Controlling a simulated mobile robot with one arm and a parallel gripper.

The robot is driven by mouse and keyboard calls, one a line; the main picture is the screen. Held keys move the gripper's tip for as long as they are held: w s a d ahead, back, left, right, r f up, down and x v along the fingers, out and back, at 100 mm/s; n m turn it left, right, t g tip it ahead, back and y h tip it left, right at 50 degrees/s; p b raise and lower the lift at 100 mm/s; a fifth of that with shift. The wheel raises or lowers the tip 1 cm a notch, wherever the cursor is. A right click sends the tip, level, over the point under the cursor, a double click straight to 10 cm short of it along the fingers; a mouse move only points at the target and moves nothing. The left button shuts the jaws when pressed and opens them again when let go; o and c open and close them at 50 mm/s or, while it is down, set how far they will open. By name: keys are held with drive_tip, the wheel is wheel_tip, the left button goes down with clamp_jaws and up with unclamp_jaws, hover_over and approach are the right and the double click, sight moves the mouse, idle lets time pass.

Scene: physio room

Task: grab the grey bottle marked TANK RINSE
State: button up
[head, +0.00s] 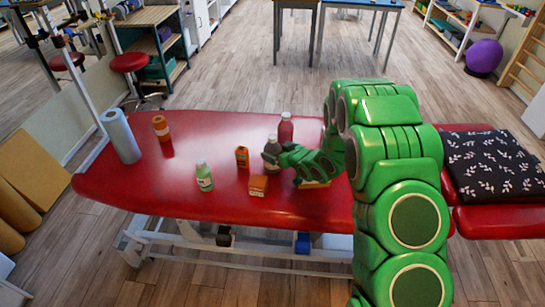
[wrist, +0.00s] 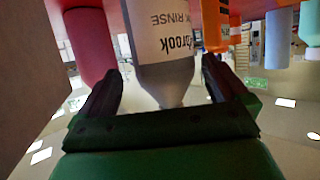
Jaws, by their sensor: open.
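The grey bottle (head: 271,150) stands upright on the red treatment table, partly hidden by my gripper (head: 284,160) in the head view. In the wrist view the grey bottle (wrist: 165,75) appears upside down, with a white label reading "RINSE" and part of another word. My gripper (wrist: 161,68) is open there, with one dark finger on each side of the bottle. Gaps seem to show between the fingers and the bottle; contact cannot be told for sure.
A red bottle (head: 286,129) stands close behind the grey one. A blue roll (head: 120,138) and orange jar (head: 160,128) are farther left on the red table (head: 200,135).

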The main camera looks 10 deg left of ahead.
drive_tip(key=x, duration=0.4)
drive_tip(key=shift+s+a+f, duration=0.15)
drive_tip(key=shift+s, duration=0.2)
drive_tip(key=shift+w+a+f, duration=0.1)
drive_tip(key=shift+w+a, duration=0.15)
drive_tip(key=shift+w, duration=0.05)
drive_tip(key=c, duration=1.5)
